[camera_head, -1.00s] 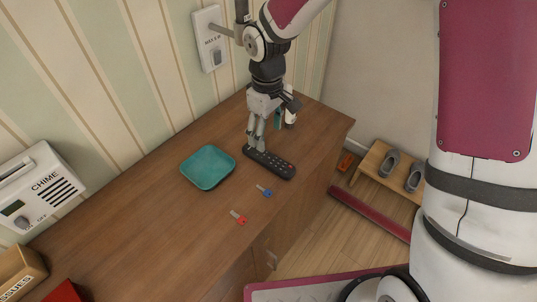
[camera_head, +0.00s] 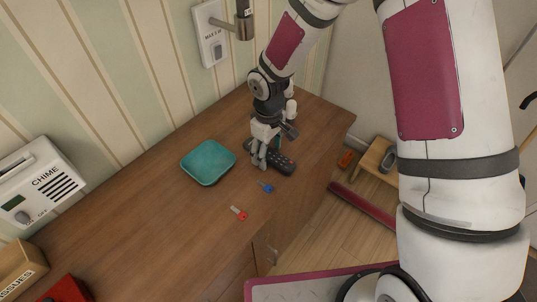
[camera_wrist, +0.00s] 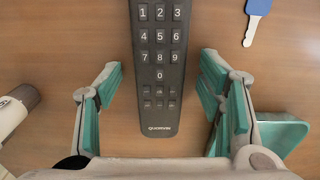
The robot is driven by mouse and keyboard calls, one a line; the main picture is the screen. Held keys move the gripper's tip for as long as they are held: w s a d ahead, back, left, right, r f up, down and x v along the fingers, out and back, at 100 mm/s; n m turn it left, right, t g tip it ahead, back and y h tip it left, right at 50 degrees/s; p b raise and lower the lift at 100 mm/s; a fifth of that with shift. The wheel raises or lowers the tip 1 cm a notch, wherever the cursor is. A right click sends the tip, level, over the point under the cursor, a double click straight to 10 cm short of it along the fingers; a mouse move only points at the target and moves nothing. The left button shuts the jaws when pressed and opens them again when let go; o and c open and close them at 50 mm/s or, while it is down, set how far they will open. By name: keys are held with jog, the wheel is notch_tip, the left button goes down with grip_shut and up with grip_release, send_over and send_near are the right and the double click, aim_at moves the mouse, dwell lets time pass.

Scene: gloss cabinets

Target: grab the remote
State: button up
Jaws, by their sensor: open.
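The dark grey remote (camera_head: 283,164) lies flat on the wooden cabinet top, partly hidden by my gripper in the head view. In the wrist view the remote (camera_wrist: 159,60) runs from the top edge down between the fingers, its number keys and lower end showing. My gripper (camera_head: 262,163) is low over the cabinet top at the remote. Its teal-padded fingers (camera_wrist: 162,98) stand apart on either side of the remote, with a gap on both sides. Nothing is held.
A teal tray (camera_head: 208,162) sits left of the remote. A white bottle-like object (camera_wrist: 17,108) is near the left finger in the wrist view. A chime box (camera_head: 38,185) is on the wall.

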jog(key=c, duration=1.3)
